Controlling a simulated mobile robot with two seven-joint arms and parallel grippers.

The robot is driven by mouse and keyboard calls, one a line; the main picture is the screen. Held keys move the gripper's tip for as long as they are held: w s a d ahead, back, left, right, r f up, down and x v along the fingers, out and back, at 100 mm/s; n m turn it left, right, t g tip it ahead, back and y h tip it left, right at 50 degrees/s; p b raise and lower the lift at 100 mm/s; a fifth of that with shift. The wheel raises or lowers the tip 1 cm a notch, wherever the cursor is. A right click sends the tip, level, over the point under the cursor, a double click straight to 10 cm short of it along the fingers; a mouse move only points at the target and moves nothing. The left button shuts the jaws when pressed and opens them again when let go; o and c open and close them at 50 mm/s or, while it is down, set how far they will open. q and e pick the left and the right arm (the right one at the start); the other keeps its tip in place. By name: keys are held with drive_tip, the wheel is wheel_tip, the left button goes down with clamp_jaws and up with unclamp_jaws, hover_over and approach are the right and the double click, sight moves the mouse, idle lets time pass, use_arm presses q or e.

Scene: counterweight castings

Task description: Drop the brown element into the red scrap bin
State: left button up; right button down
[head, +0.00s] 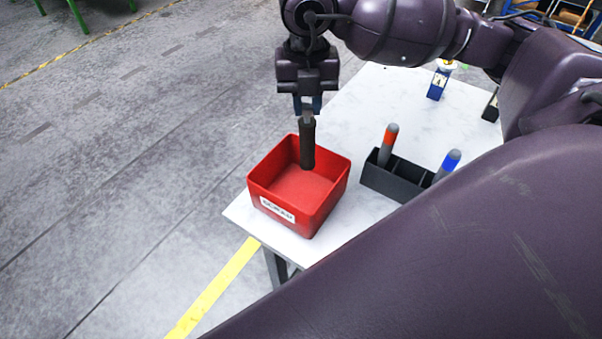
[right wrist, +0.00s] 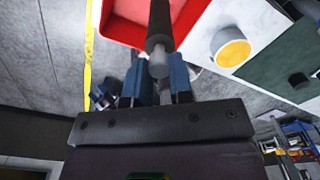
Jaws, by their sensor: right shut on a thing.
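My right gripper (head: 307,103) is shut on the brown element (head: 307,145), a very dark, upright cylinder with a grey upper end. The red scrap bin (head: 275,207) stands on the near left corner of the white table, with a white label on its front wall. The element hangs over the bin's opening, its lower end appearing within the rim; I cannot tell whether it touches the floor of the bin. In the right wrist view the blue fingers (right wrist: 160,80) grip the grey end of the element (right wrist: 160,28), with the red bin (right wrist: 118,22) beyond. My left gripper is not in view.
A blue item (head: 437,84) stands farther back on the white table (head: 375,95). Open floor lies to the left.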

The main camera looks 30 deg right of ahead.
drive_tip(key=shift+s+a+f+b, duration=0.1)
drive_tip(key=shift+f+b, duration=0.2)
drive_tip(key=shift+f, duration=0.25)
drive_tip(key=shift+f+b, duration=1.35)
drive_tip(key=shift+f, duration=1.05)
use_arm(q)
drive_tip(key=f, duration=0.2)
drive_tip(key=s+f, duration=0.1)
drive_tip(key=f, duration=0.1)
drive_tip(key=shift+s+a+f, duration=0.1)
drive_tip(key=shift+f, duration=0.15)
use_arm(e)
drive_tip(key=c, duration=0.9)
unclamp_jaws()
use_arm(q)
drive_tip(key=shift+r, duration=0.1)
use_arm(e)
drive_tip(key=shift+r, duration=0.15)
